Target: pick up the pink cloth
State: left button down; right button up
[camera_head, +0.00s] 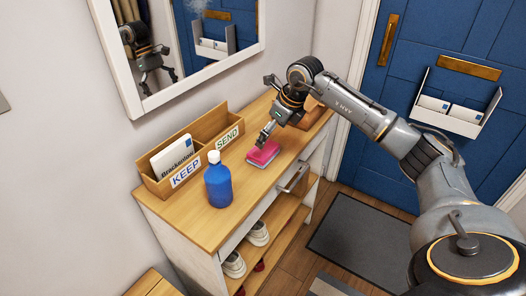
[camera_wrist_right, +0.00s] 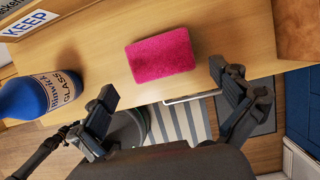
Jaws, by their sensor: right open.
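The pink cloth (camera_head: 263,153), a folded block, lies flat on the wooden console top (camera_head: 205,226). In the right wrist view the pink cloth (camera_wrist_right: 161,55) lies just beyond the fingertips, between their lines. My right gripper (camera_head: 265,138) is over the cloth's back edge, pointing down; in its wrist view the right gripper (camera_wrist_right: 163,82) is open and empty, fingers spread wider than the cloth. Whether it touches the cloth cannot be told. My left gripper is not in view.
A blue bottle (camera_head: 218,181) stands left of the cloth. Behind it are wooden KEEP (camera_head: 186,175) and SEND (camera_head: 229,138) boxes with an envelope. A brown object (camera_head: 311,108) sits at the far end. Bare top lies in front of the cloth. A mirror hangs above.

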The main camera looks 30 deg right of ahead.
aim_at(264, 148)
jog(key=shift+w+a+f, duration=0.15)
jog(key=shift+w+f, duration=0.2)
jog(key=shift+f, duration=0.3)
jog(key=shift+w+f, duration=0.15)
jog(key=shift+f, duration=0.15)
jog(key=shift+s+p+x, duration=0.2)
jog(key=shift+p+x, duration=0.2)
jog(key=shift+x, duration=0.8)
jog(key=x, duration=0.2)
jog(key=shift+w+f, duration=0.1)
jog(key=shift+f, duration=0.15)
jog(key=shift+w+f, duration=0.1)
jog(key=shift+f, duration=0.15)
jog(key=shift+c, duration=0.4)
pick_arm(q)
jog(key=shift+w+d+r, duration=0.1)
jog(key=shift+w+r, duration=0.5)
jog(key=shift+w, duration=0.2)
pick_arm(e)
jog(key=c, duration=0.7)
